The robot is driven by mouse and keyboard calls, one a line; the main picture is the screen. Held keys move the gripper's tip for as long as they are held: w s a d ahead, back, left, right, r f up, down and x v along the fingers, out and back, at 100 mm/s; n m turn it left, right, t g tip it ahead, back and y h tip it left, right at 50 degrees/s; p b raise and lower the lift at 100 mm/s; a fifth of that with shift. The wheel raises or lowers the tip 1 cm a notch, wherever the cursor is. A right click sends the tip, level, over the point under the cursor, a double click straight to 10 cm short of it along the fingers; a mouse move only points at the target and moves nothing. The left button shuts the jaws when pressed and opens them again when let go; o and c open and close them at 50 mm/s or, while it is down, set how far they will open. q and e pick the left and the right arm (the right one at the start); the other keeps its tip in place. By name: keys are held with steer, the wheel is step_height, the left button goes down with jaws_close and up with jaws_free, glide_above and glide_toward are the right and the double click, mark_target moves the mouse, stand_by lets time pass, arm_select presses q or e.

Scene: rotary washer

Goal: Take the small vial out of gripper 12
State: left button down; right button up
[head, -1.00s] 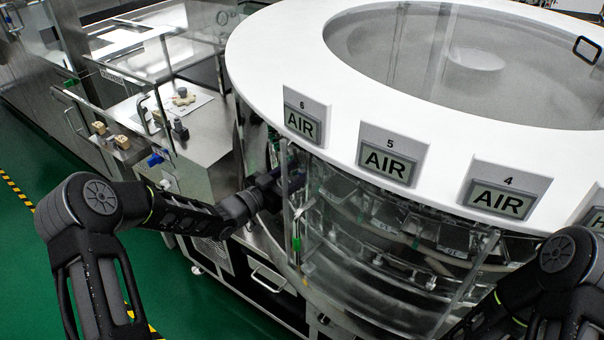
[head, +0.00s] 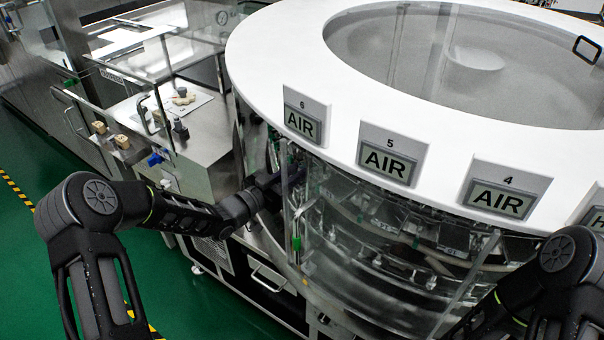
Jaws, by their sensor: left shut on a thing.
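The rotary washer with its white ring top (head: 270,60) and clear curved wall fills the middle and right. My left arm reaches from the left to the washer's open side, below the sign "6 AIR" (head: 303,122). My left gripper (head: 284,182) is at that opening, partly hidden by the clear panel edge and the dark parts inside. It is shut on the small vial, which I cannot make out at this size. Gripper 12 cannot be told apart from the other washer parts. My right arm shows at the lower right; its gripper is out of view.
A clear door edge with a green fitting (head: 296,243) stands close to my left wrist. A steel bench (head: 200,140) with small fittings and glass guards lies left of the washer. The green floor (head: 40,270) at the left is free.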

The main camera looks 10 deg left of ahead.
arm_select(q)
step_height(320, 180, up, 10)
steer(key=b, duration=0.1)
stand_by(0.6)
stand_by(0.5)
